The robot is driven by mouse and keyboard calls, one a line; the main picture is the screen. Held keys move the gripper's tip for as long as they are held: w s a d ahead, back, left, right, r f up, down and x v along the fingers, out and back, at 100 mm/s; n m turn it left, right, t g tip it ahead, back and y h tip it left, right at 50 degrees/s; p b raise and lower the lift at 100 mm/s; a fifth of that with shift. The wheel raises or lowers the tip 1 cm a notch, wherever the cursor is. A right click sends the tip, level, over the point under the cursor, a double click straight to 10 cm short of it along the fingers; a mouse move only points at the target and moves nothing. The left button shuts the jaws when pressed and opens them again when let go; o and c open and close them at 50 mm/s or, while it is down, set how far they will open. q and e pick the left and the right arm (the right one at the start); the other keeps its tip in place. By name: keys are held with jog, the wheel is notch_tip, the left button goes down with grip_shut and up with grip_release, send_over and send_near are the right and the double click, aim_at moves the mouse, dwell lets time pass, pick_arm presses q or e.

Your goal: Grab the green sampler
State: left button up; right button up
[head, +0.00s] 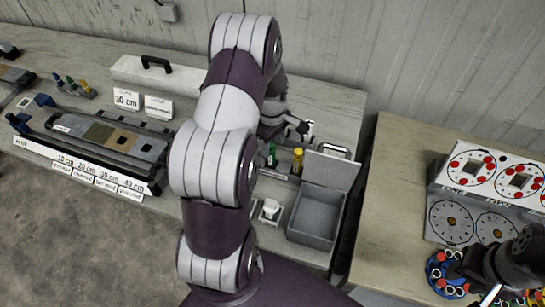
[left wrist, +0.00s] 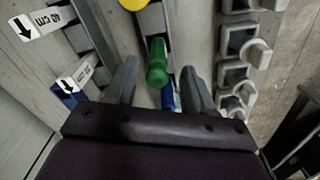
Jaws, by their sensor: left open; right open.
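The green sampler (head: 272,153) stands upright in a narrow rack on the left table, with a yellow sampler (head: 297,160) to its right. In the left wrist view the green handle (left wrist: 157,62) shows between the two fingers of my left gripper (left wrist: 159,70), with a gap on each side. The left gripper is open and empty; in the head view it (head: 300,128) is just behind and above the samplers, partly hidden by my arm. A blue handle (left wrist: 168,97) shows partly behind the gripper body. My right gripper (head: 490,294) is open at the lower right.
A white box with a black handle (head: 155,72) and label cards (head: 127,98) stand at the back. A core tray (head: 95,138) lies left. The right table holds a dial box (head: 490,190) and a blue carousel (head: 440,268).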

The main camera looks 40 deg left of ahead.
aim_at(271, 160)
pick_arm(q)
notch_tip(271, 160, down, 3)
jog(key=shift+r+p, duration=0.1)
jog(key=shift+p, duration=0.3)
jog(key=shift+w+f, duration=0.15)
jog(key=shift+f, duration=0.35)
pick_arm(e)
jog(key=shift+a+r, duration=0.15)
jog(key=shift+r, duration=0.6)
pick_arm(q)
jog(key=c, duration=0.4)
grip_shut()
jog(key=shift+r, duration=0.15)
